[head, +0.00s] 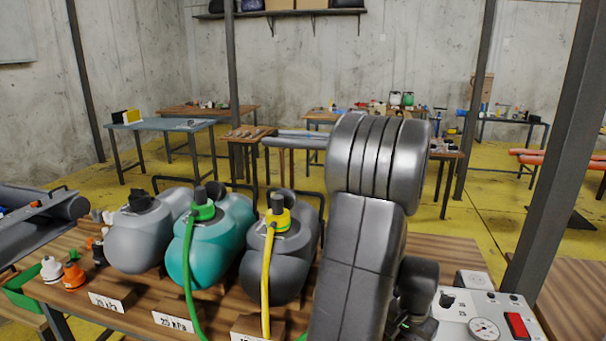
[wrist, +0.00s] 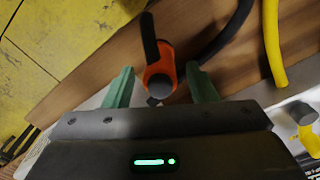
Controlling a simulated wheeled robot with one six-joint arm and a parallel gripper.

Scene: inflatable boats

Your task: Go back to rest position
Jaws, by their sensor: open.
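My gripper (wrist: 162,84) shows in the wrist view with its two green fingers spread apart. An orange and black fitting (wrist: 160,70) with a black handle is between the fingers, with gaps on both sides. I cannot tell its exact depth relative to the fingertips. In the head view my grey arm rises in front of the table, and the gripper itself is hidden. A grey inflatable (head: 140,246), a teal inflatable (head: 186,270) and a dark grey inflatable (head: 270,272) stand in a row left of my arm.
A green hose (head: 187,290) and a yellow hose (head: 266,285) run from the valves of two inflatables. A control panel (head: 470,322) with a gauge and red switch is right of my arm. Orange and white fittings (head: 74,272) stand at left. A metal post (head: 565,150) rises at right.

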